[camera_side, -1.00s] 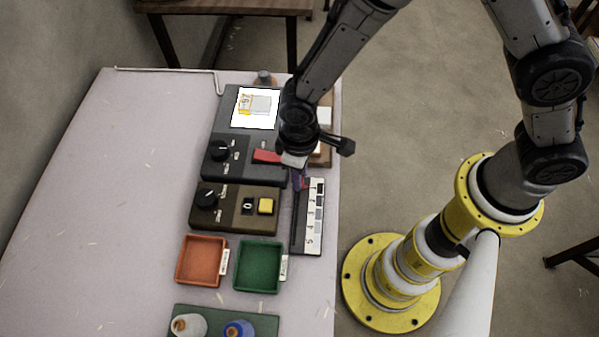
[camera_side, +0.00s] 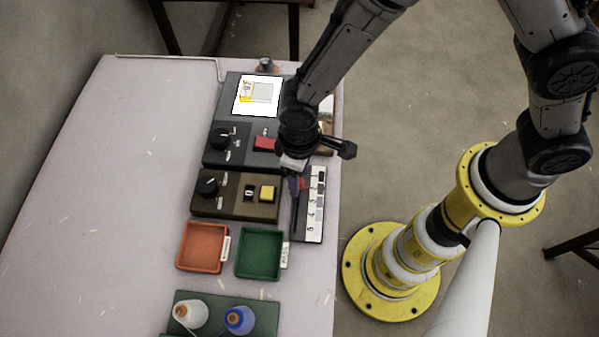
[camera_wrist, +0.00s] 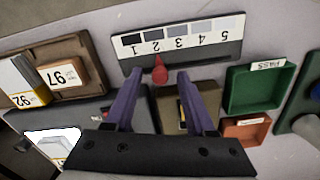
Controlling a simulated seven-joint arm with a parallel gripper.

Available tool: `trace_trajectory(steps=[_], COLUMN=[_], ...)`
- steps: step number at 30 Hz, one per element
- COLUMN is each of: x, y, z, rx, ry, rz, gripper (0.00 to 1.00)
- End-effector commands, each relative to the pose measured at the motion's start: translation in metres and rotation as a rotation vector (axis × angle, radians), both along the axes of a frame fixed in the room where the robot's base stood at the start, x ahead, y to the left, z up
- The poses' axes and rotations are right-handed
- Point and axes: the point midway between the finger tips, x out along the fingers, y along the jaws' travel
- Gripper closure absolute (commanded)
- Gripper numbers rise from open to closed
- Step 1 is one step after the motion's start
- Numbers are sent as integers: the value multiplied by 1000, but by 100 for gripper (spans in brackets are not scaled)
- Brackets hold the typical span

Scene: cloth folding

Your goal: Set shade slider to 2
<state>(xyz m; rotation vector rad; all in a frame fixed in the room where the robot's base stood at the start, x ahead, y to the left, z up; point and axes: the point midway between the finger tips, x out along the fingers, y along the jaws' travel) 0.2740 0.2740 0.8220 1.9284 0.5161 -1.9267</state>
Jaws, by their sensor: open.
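The shade slider (camera_wrist: 228,60) is a dark bar with a white scale of grey patches numbered 1 to 5, and it also shows in the side view (camera_side: 311,232). Its red pointed knob (camera_wrist: 159,75) stands at the low-number end, roughly in line with the 2 in the wrist view. The angled view leaves the exact setting unsure. My gripper (camera_wrist: 161,76) is open, its two purple fingers one on each side of the knob, with gaps visible. In the side view my gripper (camera_side: 297,184) is low over the slider and partly hides its upper part.
A brown box with a yellow button (camera_side: 267,193) stands close left of the slider. A grey panel with a red button (camera_side: 265,144) and a screen (camera_side: 257,95) is beyond it. A green tray (camera_side: 260,253) and an orange tray (camera_side: 202,246) lie nearer. The table's left side is clear.

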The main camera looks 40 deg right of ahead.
Motion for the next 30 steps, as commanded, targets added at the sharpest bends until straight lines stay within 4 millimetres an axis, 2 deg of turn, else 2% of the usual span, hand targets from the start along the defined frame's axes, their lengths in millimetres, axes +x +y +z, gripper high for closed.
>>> trace_trajectory(steps=[5,8,11,21,27,30], x=[0,1,1,1,0,0], y=[0,1,1,1,0,0], z=[2,11,27,100,128,135], rx=[0,2,3,3,2,2], ry=[0,-2,-4,-4,-2,-1], rz=[0,0,0,0,0,0], gripper=[45,45,45,45,45,45])
